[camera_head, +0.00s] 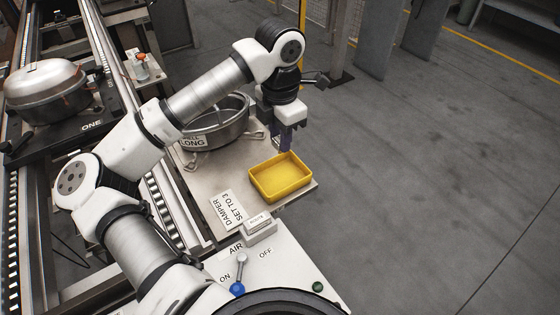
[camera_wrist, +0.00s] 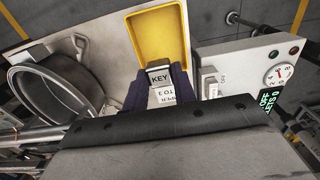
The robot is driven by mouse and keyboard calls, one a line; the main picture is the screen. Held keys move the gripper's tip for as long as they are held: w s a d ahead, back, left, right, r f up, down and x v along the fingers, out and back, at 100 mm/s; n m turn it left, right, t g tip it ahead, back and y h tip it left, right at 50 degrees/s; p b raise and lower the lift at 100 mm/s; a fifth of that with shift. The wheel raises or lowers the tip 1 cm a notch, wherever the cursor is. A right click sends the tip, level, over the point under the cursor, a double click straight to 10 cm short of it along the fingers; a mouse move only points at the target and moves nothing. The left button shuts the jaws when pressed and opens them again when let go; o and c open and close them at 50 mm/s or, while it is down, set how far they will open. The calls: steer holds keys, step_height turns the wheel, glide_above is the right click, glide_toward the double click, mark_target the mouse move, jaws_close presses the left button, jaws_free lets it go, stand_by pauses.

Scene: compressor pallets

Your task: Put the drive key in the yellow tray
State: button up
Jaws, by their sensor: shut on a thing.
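My gripper (camera_head: 285,144) hangs from the arm just behind the yellow tray (camera_head: 251,181) in the head view. In the wrist view my gripper's dark blue fingers (camera_wrist: 160,88) are shut on the drive key (camera_wrist: 159,77), a grey block marked KEY. The key is hard to make out between the fingers in the head view. The yellow tray (camera_wrist: 183,43) shows in the wrist view beyond the key. The visible part of its floor is bare. Its near edge is partly hidden by the key and a finger.
A round metal pot (camera_head: 243,127) stands on the bench behind and left of the tray. A DAMPER SET TO 3 label (camera_head: 228,208) lies in front of the tray. A panel with an AIR switch (camera_head: 240,270) is nearer. The floor right of the bench is clear.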

step_height(320, 180, down, 9)
steer(key=shift+r+p, duration=0.15)
steer(key=shift+p, duration=0.55)
steer(key=shift+f, duration=0.45)
steer(key=shift+f+b, duration=0.2)
steer(key=shift+b, duration=0.1)
steer(key=o, duration=1)
steer(key=shift+r, duration=0.1)
steer(key=shift+r+p, duration=0.25)
steer(key=shift+p, duration=0.15)
step_height(320, 180, up, 12)
steer(key=b, duration=0.3)
steer(key=shift+f, duration=0.1)
